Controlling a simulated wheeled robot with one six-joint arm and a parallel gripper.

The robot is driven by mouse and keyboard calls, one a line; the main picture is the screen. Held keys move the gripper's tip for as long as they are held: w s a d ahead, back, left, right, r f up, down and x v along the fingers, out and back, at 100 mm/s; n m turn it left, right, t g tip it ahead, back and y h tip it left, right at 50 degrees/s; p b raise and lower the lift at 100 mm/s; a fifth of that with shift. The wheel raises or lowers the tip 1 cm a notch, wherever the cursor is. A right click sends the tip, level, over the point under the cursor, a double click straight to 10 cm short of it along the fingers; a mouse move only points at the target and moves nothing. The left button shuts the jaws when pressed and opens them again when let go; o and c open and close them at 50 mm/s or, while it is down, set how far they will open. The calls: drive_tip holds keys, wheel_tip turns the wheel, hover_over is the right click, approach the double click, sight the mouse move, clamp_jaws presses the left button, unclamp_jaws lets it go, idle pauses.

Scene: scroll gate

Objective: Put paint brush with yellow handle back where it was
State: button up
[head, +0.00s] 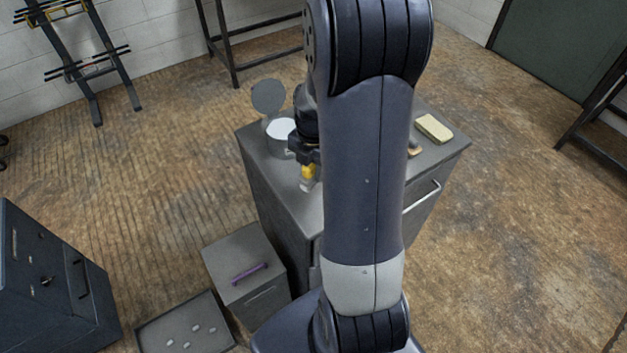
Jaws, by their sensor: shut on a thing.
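My gripper (305,160) is shut on the paint brush with the yellow handle (308,172). The brush hangs below the jaws near the left front edge of the grey cabinet top, with its pale lower end (307,186) pointing down. I cannot tell whether that end touches the top. My arm hides the middle of the cabinet top.
An open container (280,129) with white contents and a raised round lid (267,96) stands behind my gripper on the cabinet (438,152). A yellowish block (434,127) lies at right, near a partly hidden brown object (414,148). A grey box (240,262) and tray (150,338) stand lower left.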

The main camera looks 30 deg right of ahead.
sight(313, 182)
drive_tip(key=shift+f+p, duration=0.35)
drive_tip(key=shift+f, duration=2.55)
drive_tip(key=o, duration=0.9)
wheel_tip(313, 182, up, 12)
drive_tip(key=shift+d+b, duration=0.15)
drive_tip(key=shift+b, duration=0.35)
